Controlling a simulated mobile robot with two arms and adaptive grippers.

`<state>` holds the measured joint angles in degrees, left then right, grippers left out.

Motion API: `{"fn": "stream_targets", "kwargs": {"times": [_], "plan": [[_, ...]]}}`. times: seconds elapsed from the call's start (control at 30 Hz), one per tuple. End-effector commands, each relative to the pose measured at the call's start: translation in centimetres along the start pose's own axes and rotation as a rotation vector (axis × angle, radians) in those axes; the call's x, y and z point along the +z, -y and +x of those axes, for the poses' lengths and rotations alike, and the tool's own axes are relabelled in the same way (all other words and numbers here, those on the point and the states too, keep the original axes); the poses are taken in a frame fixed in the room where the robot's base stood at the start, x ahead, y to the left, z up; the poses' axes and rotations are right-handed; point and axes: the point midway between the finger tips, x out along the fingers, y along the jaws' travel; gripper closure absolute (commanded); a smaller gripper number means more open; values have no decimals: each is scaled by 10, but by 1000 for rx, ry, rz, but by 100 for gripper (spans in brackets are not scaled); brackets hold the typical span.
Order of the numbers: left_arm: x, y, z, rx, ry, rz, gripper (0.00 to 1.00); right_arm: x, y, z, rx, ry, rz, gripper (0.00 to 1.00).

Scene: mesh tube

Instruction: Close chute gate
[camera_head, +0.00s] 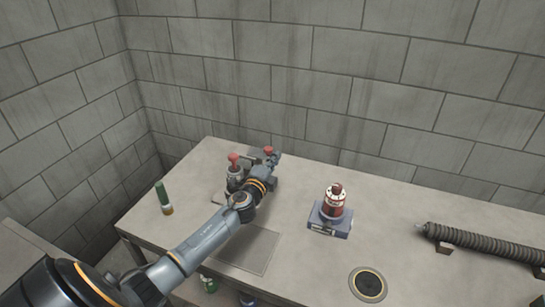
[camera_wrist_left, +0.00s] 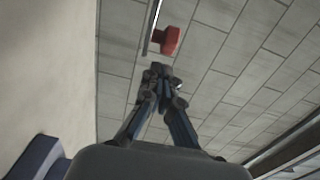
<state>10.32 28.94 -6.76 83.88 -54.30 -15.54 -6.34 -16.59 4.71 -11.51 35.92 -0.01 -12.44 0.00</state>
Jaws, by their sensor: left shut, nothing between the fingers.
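A chute fixture with a red knob (camera_head: 234,158) on its left and a second red knob (camera_head: 268,150) behind stands on the table, partly hidden by my left arm. I cannot tell the gate's position. My left gripper (camera_head: 277,157) is beside the back knob, to its right. In the left wrist view, the gripper (camera_wrist_left: 161,72) is shut and empty, its fingertips together. A red knob (camera_wrist_left: 167,41) on a thin metal bar (camera_wrist_left: 152,25) appears just beyond the fingertips; whether they touch I cannot tell. My right gripper is not in view.
A red-and-white device on a blue-grey base (camera_head: 330,222) stands mid-table. A green cylinder (camera_head: 162,195) is at the left edge. A ribbed hose (camera_head: 490,246) lies right, and a round dark plate (camera_head: 368,284) is in front. Block walls rise behind and left.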

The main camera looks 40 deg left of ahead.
Motion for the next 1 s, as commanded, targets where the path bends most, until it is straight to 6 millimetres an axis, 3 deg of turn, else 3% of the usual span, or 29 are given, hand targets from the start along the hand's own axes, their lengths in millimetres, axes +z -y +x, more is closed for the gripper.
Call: {"fn": "stream_targets", "kwargs": {"times": [0.47, 0.8, 1.0], "plan": [[9, 0, 2, 0, 1, 0, 100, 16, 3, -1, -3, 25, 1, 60], [61, -2, 1, 0, 1, 1, 100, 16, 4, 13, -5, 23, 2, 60], [68, 0, 1, 0, 3, 1, 100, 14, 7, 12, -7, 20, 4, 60]]}}
